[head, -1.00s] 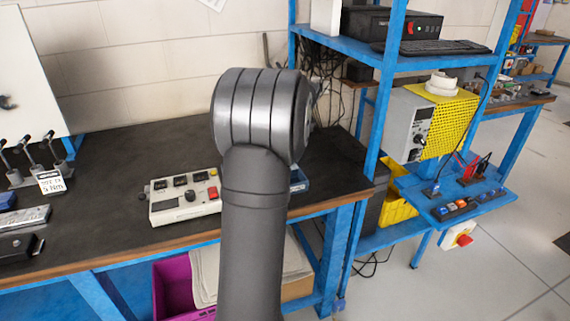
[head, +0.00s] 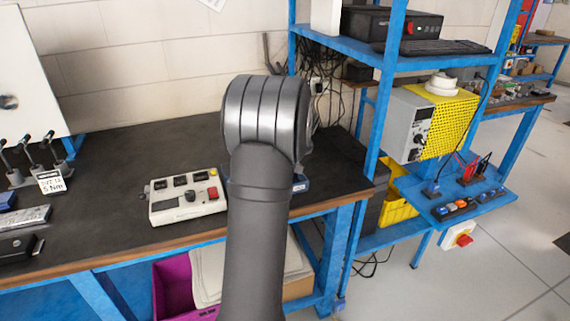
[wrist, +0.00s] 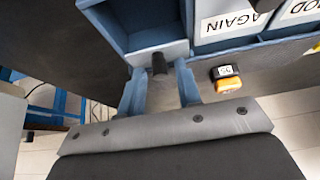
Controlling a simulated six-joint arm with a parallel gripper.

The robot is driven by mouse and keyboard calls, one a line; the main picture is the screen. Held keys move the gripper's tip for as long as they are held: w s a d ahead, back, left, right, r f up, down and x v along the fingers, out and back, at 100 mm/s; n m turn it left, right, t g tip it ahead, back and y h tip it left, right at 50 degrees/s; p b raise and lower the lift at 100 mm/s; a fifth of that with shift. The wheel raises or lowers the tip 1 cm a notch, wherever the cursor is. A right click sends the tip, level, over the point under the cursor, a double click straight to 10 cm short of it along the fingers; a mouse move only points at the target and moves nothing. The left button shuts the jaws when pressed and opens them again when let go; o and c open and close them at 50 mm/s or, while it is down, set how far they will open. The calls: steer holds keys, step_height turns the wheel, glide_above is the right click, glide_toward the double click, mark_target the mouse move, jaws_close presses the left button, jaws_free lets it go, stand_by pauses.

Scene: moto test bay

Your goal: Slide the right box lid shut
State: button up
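In the wrist view, a blue box (wrist: 150,40) has an open compartment with its inside showing. A dark knob (wrist: 159,65) stands at the near edge of the compartment; a grey strip below it may be the slid-back lid. My gripper (wrist: 160,84) is open, with one finger on each side of the knob and gaps between. I cannot tell whether either finger touches anything. In the head view, only a small blue piece of the box (head: 300,184) shows beside my arm, which hides the rest and the gripper.
White labels (wrist: 230,22) reading "AGAIN" and partly "OOD" are on the box front. A small orange and black item (wrist: 227,78) lies near it. On the dark workbench (head: 120,160), a control box (head: 188,196) stands left of my arm. A blue shelf post (head: 375,120) stands right.

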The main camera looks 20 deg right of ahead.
steer(key=c, duration=0.5)
steer(key=shift+s, duration=3.4)
steer(key=shift+c, duration=0.2)
steer(key=o, duration=0.7)
steer(key=shift+c, duration=0.2)
step_height(320, 180, up, 7)
